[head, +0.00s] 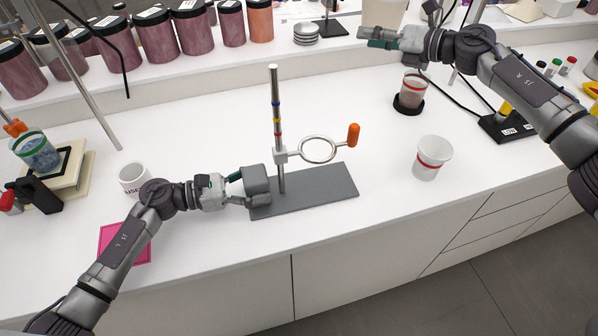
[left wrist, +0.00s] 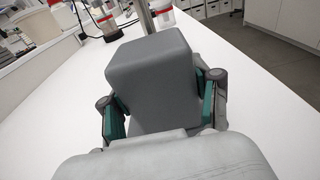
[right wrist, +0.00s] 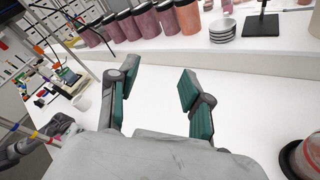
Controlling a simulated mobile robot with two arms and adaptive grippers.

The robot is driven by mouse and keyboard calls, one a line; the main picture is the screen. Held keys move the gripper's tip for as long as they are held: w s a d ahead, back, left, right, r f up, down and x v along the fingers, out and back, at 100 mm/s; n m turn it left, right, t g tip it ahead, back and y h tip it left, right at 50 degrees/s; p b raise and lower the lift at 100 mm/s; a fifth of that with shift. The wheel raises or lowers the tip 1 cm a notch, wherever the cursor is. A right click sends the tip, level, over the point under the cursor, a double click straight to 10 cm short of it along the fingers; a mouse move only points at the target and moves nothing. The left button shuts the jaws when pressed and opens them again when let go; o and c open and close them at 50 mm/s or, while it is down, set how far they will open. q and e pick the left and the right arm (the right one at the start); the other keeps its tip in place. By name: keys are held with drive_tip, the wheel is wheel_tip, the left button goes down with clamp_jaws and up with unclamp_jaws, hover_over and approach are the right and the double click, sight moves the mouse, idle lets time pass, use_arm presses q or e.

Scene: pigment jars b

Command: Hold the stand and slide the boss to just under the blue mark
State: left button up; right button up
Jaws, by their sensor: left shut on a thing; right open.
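The stand has a flat dark grey base (head: 325,190) and an upright metal rod (head: 274,85) with coloured bands, the blue mark (head: 276,104) among the upper ones. The boss (head: 281,157) sits on the rod below the bands, carrying a ring (head: 318,149) and an orange knob (head: 353,135) to the right. My left gripper (head: 250,186) is shut on the stand's grey block (head: 260,182) at the left end of the base. The block (left wrist: 155,80) fills the space between its fingers in the left wrist view. My right gripper (head: 368,38) is open and empty, high at the back right, away from the boss.
A white cup with a red band (head: 432,158) stands right of the stand, and a jar on a black disc (head: 410,93) behind it. A white mug (head: 135,178) and pink mat (head: 125,243) lie left. Pigment jars (head: 180,38) line the back shelf.

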drive_tip(key=s+a+n+g, duration=0.3)
drive_tip(key=s+a+g, duration=0.1)
drive_tip(key=a, duration=0.2)
drive_tip(key=n+g+h, duration=0.5)
drive_tip(key=n+h, duration=0.1)
drive_tip(key=h, duration=0.6)
approach(354, 126)
drive_tip(key=shift+w+a, duration=0.1)
drive_tip(key=shift+w, duration=0.05)
drive_tip(key=shift+f, duration=0.35)
wheel_tip(354, 126, down, 11)
drive_tip(key=shift+f, duration=0.1)
drive_tip(key=shift+c, duration=0.3)
clamp_jaws()
